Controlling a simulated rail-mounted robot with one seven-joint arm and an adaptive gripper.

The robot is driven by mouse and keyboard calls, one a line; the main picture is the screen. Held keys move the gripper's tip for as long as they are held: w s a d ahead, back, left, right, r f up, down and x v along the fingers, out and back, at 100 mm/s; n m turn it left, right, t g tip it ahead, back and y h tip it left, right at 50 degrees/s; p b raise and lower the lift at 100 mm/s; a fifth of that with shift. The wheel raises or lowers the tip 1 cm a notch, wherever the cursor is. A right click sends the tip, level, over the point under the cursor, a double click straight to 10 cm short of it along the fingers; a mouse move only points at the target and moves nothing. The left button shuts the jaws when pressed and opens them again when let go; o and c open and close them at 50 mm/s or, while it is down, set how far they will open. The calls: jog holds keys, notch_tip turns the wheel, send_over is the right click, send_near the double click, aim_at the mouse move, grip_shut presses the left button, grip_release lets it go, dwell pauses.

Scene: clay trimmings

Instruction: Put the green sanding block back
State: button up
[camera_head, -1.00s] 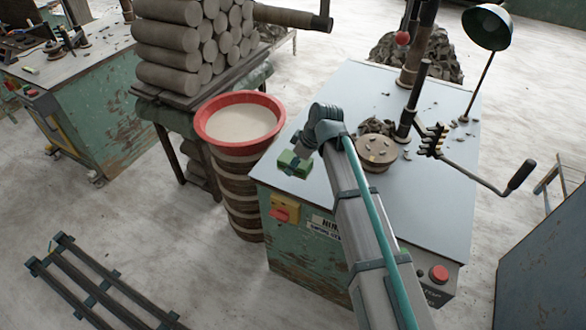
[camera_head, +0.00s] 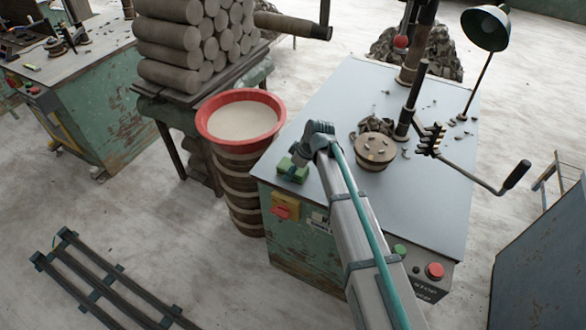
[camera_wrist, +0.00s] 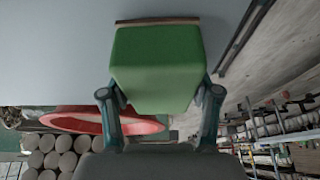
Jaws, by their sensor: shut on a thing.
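The green sanding block (camera_head: 291,170) is at the near left corner of the grey machine table (camera_head: 375,235). In the wrist view the block (camera_wrist: 157,68) fills the upper middle, with a thin brown layer along its top edge. My gripper (camera_wrist: 160,105) is shut on the block, one finger on each side. In the head view my gripper (camera_head: 301,163) is partly hidden by my wrist. I cannot tell whether the block touches the tabletop.
A red-rimmed bucket (camera_head: 213,133) of pale slurry stands just left of the table. A round wheel head (camera_head: 374,150) with clay scraps lies right of my gripper. A crank handle (camera_head: 516,176) and lamp (camera_head: 485,28) stand further right. The front tabletop is mostly clear.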

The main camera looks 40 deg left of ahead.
jog(key=shift+f, duration=0.15)
jog(key=o, duration=1.1)
jog(key=b+v, duration=0.2)
jog(key=v, duration=1)
jog(key=shift+s, duration=0.1)
